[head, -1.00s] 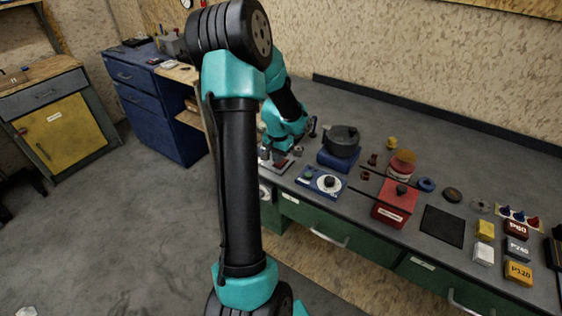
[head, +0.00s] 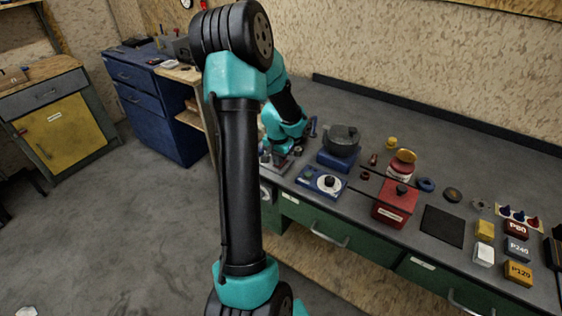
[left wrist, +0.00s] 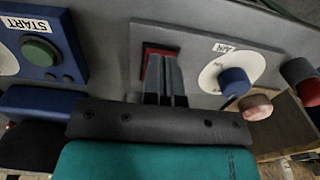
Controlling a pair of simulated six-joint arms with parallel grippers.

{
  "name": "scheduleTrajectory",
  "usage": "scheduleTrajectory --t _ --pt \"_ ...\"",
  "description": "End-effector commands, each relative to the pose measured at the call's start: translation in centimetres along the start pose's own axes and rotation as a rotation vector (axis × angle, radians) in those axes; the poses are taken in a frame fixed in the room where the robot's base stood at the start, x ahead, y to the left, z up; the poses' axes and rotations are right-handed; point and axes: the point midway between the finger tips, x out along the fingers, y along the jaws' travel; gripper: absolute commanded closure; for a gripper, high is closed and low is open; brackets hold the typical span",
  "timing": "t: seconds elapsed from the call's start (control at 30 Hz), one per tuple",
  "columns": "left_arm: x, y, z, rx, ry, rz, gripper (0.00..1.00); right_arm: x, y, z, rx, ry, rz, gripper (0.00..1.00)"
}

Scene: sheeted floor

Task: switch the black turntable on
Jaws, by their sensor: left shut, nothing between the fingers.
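A dark round body (head: 342,139) sits on a blue base (head: 337,160) on the bench; it may be the black turntable, but I cannot be sure. My left gripper (head: 280,160) is at the bench's left end, partly hidden by my arm. In the left wrist view, the left gripper (left wrist: 166,78) is shut and empty. Its fingertips are over a red switch (left wrist: 150,52) on a grey panel (left wrist: 195,40) and partly cover it; contact is unclear. A white dial with a blue knob (left wrist: 233,80) is beside it. My right gripper is not in view.
A blue box with a white dial (head: 322,182) stands near the front edge. A box with a green button (left wrist: 38,52) marked START is left of the fingers. A red box (head: 394,205) and dark mat (head: 443,226) lie right. Open bench (head: 420,145) is behind.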

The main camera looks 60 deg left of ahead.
Motion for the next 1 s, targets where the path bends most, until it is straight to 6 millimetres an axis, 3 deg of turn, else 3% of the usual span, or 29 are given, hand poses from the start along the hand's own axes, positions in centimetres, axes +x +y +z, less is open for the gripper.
scheduleTrajectory --t 0.43,1.0 --pt "0.1 0.0 0.0 0.000 0.000 0.000 1.00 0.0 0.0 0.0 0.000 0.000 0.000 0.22" --pt "-3.3 0.0 -0.1 -0.001 0.002 0.000 1.00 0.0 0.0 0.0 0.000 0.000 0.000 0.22"
